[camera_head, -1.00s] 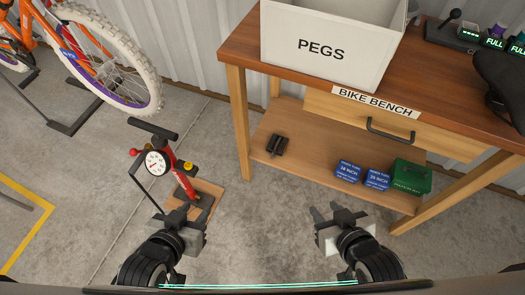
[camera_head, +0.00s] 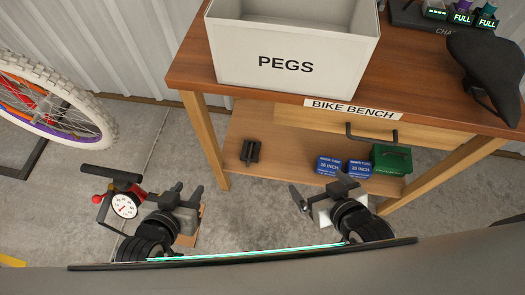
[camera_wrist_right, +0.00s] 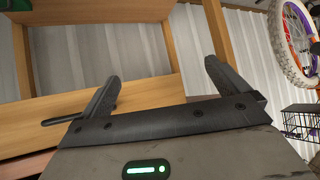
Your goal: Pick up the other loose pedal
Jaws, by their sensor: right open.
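A loose black pedal (camera_head: 250,152) lies on the lower shelf (camera_head: 290,140) of the wooden bike bench, near the shelf's left end. My left gripper (camera_head: 186,190) is in front of the bench's left leg, below and left of the pedal in the head view. Its fingers stand apart and nothing shows between them. My right gripper (camera_head: 314,186) is in front of the shelf, below and right of the pedal. In the right wrist view its fingers (camera_wrist_right: 160,78) are wide apart and empty. The pedal cannot be made out in that view.
Blue inner tube boxes (camera_head: 342,166) and a green box (camera_head: 391,158) sit on the shelf's right part. A drawer handle (camera_head: 371,133) juts out above. A pump (camera_head: 124,203) stands beside my left gripper. The PEGS bin (camera_head: 290,62) is on the bench top.

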